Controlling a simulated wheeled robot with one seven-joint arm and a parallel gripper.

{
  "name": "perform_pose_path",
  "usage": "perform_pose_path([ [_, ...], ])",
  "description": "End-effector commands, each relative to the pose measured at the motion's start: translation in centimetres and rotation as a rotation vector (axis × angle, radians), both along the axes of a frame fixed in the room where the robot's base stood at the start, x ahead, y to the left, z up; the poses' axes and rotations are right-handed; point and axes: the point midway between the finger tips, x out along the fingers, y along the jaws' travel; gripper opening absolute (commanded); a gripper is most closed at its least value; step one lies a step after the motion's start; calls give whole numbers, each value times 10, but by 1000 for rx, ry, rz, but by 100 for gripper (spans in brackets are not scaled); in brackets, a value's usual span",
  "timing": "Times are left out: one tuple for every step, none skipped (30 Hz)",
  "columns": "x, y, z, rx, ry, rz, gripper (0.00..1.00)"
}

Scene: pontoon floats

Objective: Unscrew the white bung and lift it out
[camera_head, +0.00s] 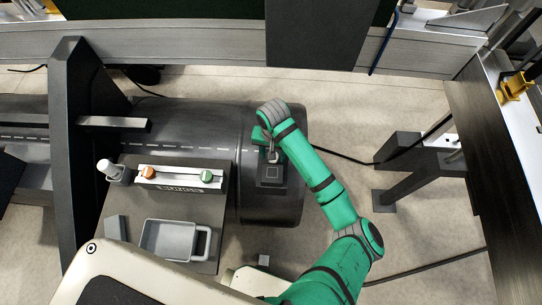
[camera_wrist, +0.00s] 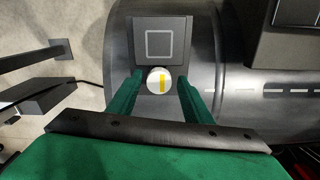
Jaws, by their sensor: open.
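The white bung (camera_wrist: 159,80) shows in the wrist view as a round white cap with a yellow stripe. It sits at the near edge of a dark square pad marked with a pale square outline (camera_wrist: 160,43), on the dark cylindrical float (camera_wrist: 198,45). My gripper (camera_wrist: 160,78) is open, with one green finger on each side of the bung. Small gaps seem to show between fingers and bung; I cannot tell if either touches. In the head view my gripper (camera_head: 272,153) is over the float (camera_head: 285,205), and the bung is mostly hidden by it.
Left of the float's end, a grey board (camera_head: 165,213) carries a rack with an orange knob (camera_head: 149,172) and a green knob (camera_head: 206,176), a grey-white bottle (camera_head: 108,168) and a grey tray (camera_head: 168,222). A dark upright frame (camera_head: 82,150) stands farther left.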

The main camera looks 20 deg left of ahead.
Motion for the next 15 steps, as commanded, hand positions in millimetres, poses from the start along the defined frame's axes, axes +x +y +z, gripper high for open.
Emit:
perform_pose_path([
  [-1,2,-1,6,3,-62,45],
  [-2,2,-1,6,5,-101,45],
  [-1,2,-1,6,4,-151,45],
  [-1,2,-1,7,4,-190,45],
  [-2,1,-1,4,4,-229,45],
  [-1,1,-1,6,4,-280,45],
  [-1,1,-1,5,5,-318,45],
  [-1,0,-1,4,5,-356,45],
  [-1,1,-1,5,4,-409,45],
  [-1,0,-1,4,4,-449,45],
  [-1,0,-1,5,5,-489,45],
  [-1,0,-1,4,5,-545,45],
  [-1,-1,-1,4,5,-586,45],
  [0,-2,-1,2,3,-629,45],
  [-1,-2,-1,1,4,-687,45],
])
